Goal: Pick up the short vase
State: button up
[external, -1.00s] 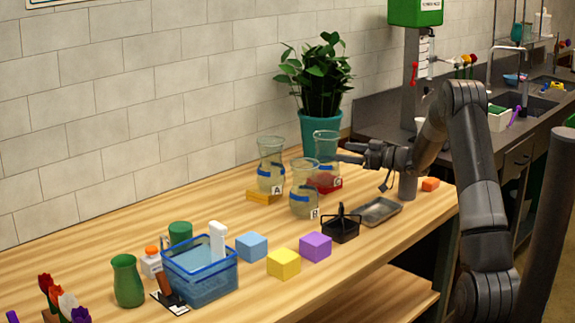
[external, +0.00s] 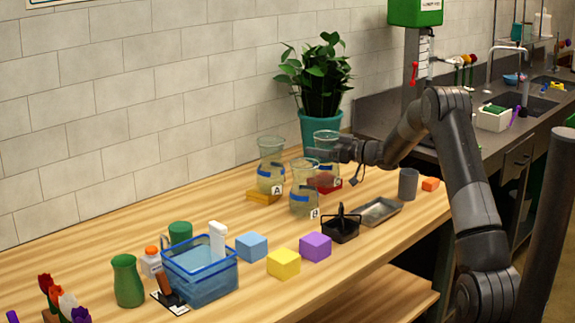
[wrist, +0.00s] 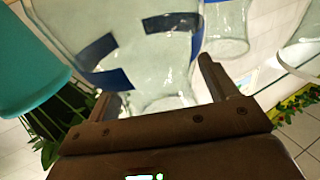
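Three clear glass vases with blue bands stand on the wooden table: vase A (external: 270,172) on a yellow-orange block, vase B (external: 304,190) in front, and vase C (external: 327,146) on a red block. I cannot tell which is the short one. My gripper (external: 318,154) is at vase C, overlapping its body in the external view. In the wrist view my gripper (wrist: 163,92) has its two fingers apart, with a banded glass vase (wrist: 150,65) filling the space ahead and between them. I cannot tell whether the fingers touch the glass.
A potted plant (external: 321,125) stands behind the vases. A black caddy (external: 341,229), metal tray (external: 378,212) and grey cup (external: 408,184) are in front and to the right. Coloured cubes (external: 284,263), a blue basket (external: 205,285) and a green vase (external: 128,281) are at left.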

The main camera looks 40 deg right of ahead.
grip_shut()
dwell(0.7)
